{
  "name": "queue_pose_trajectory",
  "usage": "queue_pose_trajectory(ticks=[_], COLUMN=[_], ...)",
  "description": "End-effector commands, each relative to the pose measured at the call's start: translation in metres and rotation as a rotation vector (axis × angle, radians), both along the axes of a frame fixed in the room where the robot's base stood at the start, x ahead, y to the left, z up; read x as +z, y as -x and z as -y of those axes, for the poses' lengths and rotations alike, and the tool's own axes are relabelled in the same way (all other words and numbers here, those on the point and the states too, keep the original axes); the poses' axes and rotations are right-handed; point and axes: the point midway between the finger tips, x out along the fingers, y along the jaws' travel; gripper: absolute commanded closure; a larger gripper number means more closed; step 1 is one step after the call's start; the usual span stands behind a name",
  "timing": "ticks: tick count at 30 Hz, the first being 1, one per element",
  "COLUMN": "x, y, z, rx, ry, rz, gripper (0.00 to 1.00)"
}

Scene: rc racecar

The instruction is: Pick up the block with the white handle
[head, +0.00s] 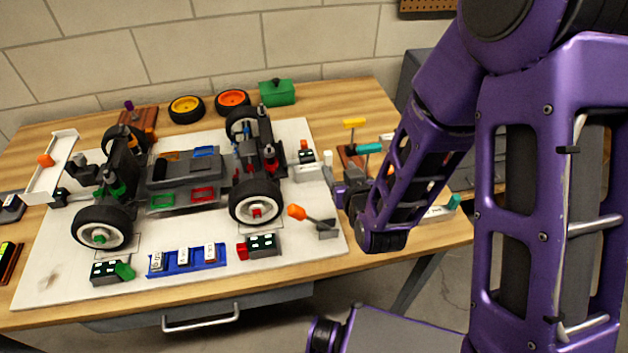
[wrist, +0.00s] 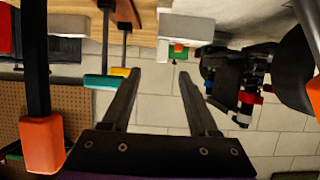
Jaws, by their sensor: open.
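A pale grey block (head: 308,173) lies on the white board, right of the car's front wheel in the head view. A small white upright piece (head: 327,157) stands at its right end and looks like a white handle; its exact join is too small to tell. My gripper (head: 334,183) is just right of this block, close to the board's right edge. In the wrist view my gripper (wrist: 159,75) is open, with nothing between its fingers. A pale block (wrist: 192,26) shows beyond the fingertips there; I cannot tell for certain that it is the same block.
The RC car (head: 185,180) stands on the white board (head: 60,270) left of my gripper. Yellow-handled (head: 354,123) and teal-handled (head: 368,148) tools stand behind my gripper. A dark block with an orange top (head: 306,156) is close by.

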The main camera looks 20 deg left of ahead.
Motion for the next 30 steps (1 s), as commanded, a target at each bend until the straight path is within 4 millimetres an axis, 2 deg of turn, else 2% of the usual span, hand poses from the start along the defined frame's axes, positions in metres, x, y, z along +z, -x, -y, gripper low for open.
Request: queue_pose_trajectory(ticks=[1,9,18,27,30], x=[-0.007,-0.023,-0.032,-0.048,-0.049], y=[-0.004,-0.046,-0.065,-0.096,-0.099], z=[-0.002,-0.029,-0.041,-0.063,-0.065], rx=[0.000,0.000,0.001,0.001,0.001], ry=[-0.003,-0.001,0.000,-0.001,0.000], rz=[0.005,0.000,-0.001,0.001,0.000], gripper=[0.40,0.40,0.40,0.40,0.40])
